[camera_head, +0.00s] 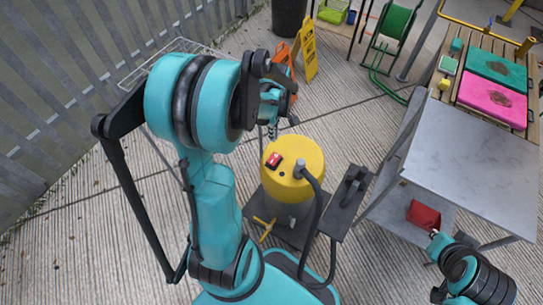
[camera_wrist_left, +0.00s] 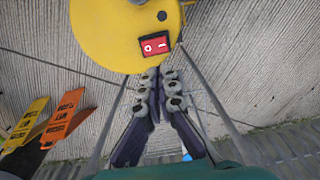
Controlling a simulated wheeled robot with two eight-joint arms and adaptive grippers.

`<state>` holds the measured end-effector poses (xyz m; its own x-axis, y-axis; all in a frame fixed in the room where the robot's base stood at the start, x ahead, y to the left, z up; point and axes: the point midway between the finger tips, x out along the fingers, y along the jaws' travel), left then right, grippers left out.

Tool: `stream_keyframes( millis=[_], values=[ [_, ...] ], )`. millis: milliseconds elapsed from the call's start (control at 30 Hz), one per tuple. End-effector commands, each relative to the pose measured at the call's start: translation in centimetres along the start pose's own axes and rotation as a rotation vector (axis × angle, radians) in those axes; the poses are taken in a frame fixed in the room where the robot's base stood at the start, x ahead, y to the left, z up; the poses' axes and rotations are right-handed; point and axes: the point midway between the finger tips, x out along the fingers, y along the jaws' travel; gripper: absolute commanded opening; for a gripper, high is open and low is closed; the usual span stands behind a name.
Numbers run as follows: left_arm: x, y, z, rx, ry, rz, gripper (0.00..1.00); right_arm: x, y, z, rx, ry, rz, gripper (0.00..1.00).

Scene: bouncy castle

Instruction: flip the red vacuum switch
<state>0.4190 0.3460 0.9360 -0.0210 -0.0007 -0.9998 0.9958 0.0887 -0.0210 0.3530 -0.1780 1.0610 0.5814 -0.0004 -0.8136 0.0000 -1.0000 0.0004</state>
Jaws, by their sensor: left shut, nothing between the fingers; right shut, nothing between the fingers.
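The red vacuum switch (camera_head: 273,160) is a small rocker on top of the yellow vacuum (camera_head: 306,180), which stands upright on the paving. In the left wrist view the switch (camera_wrist_left: 156,45) shows white marks on its face. My left gripper (camera_head: 272,132) hangs just behind the vacuum's far edge in the head view, close to the switch. In the left wrist view its fingers (camera_wrist_left: 160,77) are shut and empty, with the tips just below the switch; I cannot tell whether they touch the vacuum.
A black hose (camera_head: 317,190) rises from the vacuum's top. A grey metal table (camera_head: 470,150) stands to the right with a red item (camera_head: 423,214) on its lower shelf. Yellow and orange wet-floor signs (camera_head: 308,45) stand behind. A grey fence (camera_head: 60,90) runs along the left.

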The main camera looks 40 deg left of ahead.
Motion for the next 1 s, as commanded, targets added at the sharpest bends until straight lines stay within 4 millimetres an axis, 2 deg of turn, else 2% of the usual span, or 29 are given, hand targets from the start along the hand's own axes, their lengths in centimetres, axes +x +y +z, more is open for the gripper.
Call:
stream_keyframes(
  millis=[400, 533, 667, 1000],
  values=[
    [0.4, 0.0, -0.2, -0.024, -0.002, -0.008, 0.0, 0.0, 0.0, 0.0, 0.0, 0.0, 0.0, 0.0],
    [1.2, 0.0, -0.2, -0.023, -0.002, -0.008, 0.0, 0.3, 0.0, 0.2, 0.0, 0.0, 0.0, 0.0],
    [3.4, 0.0, -0.2, -0.023, -0.002, -0.007, 0.0, 1.0, 0.0, 0.7, 0.0, 0.0, 0.0, 0.0],
    [10.7, 0.0, -0.2, -0.022, -0.002, -0.007, 0.0, 3.4, 0.0, 2.4, 0.0, 0.0, 0.0, 0.0]
  ],
)
